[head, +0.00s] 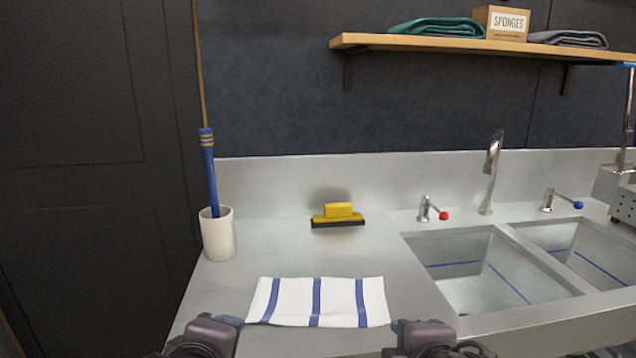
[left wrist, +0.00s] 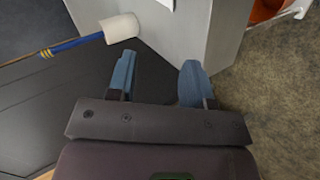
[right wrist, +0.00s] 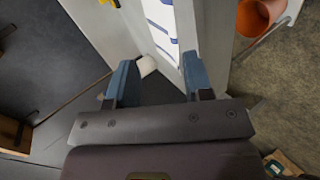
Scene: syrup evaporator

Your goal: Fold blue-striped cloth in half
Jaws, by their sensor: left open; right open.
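The white cloth (head: 337,301) with blue stripes lies flat on the metal counter, near its front edge, in the head view. Part of it also shows in the right wrist view (right wrist: 158,14). My left gripper (left wrist: 155,82) is open and empty, in front of the counter at the cloth's near left. My right gripper (right wrist: 158,82) is open and empty, at the cloth's near right. Neither gripper touches the cloth. In the head view the fingers are only partly visible at the bottom edge.
A white crock (head: 218,236) with a blue-handled tool stands at the counter's left. A double sink (head: 490,270) is to the right. A shelf (head: 460,43) with cloths and a box hangs above.

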